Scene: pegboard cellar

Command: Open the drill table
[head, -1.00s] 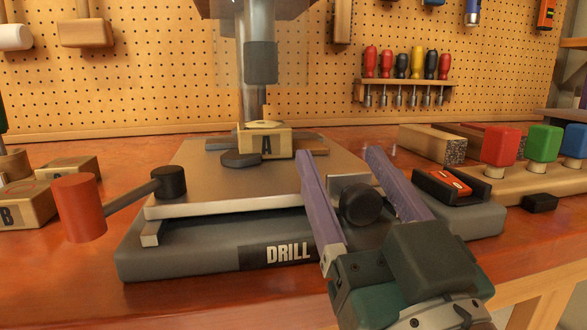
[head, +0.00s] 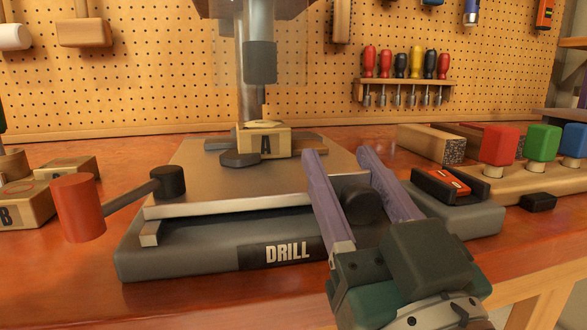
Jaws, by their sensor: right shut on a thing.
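The drill press stands in the middle of the bench, with its flat drill table (head: 215,185) over a dark grey base (head: 180,255) marked DRILL. A block marked A (head: 264,142) sits on the table under the drill chuck (head: 260,62). A crank with a red handle (head: 77,207) is at the table's left front. A round black knob (head: 363,205) is at the table's right front. My right gripper (head: 340,155) has its purple fingers on either side of the knob and is shut on it; the left finger partly hides it. My left gripper is not in view.
Right of the press are a red, a green and a blue knob (head: 500,145) on a wooden board, wooden blocks (head: 432,143) and a black holder (head: 448,187) with a red-orange item. Blocks (head: 22,204) stand at the left. A pegboard (head: 180,70) closes the back.

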